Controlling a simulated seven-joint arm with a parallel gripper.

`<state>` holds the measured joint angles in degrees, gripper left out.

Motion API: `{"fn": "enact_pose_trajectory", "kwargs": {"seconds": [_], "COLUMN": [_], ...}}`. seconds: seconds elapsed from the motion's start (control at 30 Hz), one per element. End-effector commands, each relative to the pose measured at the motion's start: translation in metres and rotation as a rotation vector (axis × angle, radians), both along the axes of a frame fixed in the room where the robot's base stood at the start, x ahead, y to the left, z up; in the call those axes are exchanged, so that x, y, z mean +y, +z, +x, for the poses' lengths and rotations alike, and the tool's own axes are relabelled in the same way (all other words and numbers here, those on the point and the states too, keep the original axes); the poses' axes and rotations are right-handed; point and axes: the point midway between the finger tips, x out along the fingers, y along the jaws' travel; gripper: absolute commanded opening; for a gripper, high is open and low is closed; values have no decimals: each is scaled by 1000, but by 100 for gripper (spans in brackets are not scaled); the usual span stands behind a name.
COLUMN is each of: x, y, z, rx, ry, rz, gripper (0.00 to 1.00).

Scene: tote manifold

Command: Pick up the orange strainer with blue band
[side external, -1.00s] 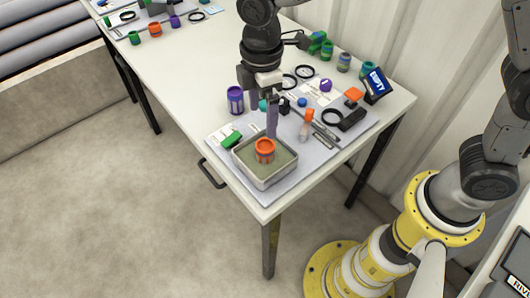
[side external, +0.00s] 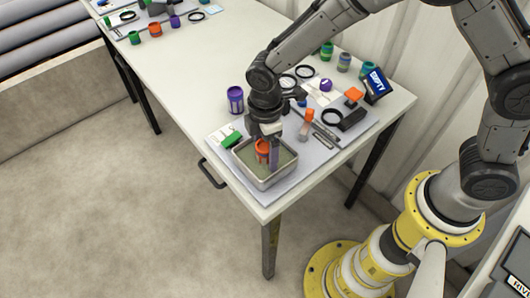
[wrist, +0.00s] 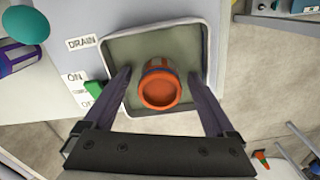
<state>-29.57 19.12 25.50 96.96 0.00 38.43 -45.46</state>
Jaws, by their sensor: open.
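The orange strainer (wrist: 160,90) with blue marks on its side stands in a shallow grey tray (wrist: 118,36) with a greenish floor. In the wrist view my gripper (wrist: 168,82) is open, with one purple finger on each side of the strainer and a visible gap to each. In the side view the strainer (side external: 262,146) shows just left of a finger of my gripper (side external: 268,158), which reaches down into the tray (side external: 248,169). The far finger is mostly hidden there. I cannot tell whether either finger touches the tray floor.
A green switch (wrist: 94,88) lies by the ON label left of the tray. A purple container (side external: 235,99) stands behind it. Orange-capped bottle (side external: 306,124), black rings and tools crowd the mat to the right. The table edge is close in front of the tray.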

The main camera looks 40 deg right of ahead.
Motion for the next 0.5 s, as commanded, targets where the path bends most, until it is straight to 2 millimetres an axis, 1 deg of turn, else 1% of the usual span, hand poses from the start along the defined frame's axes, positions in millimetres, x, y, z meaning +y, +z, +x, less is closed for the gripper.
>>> {"fn": "enact_pose_trajectory", "kwargs": {"seconds": [0.2,0.27,0.4,0.47,0.5], "x": [0,0,0,0,0], "y": [-1,-1,-1,-1,-1], "z": [0,0,0,0,0], "rx": [0,0,0,0,0], "ry": [0,0,0,0,0], "rz": [0,0,0,0,0], "gripper": [90,82,56,46,38]}}
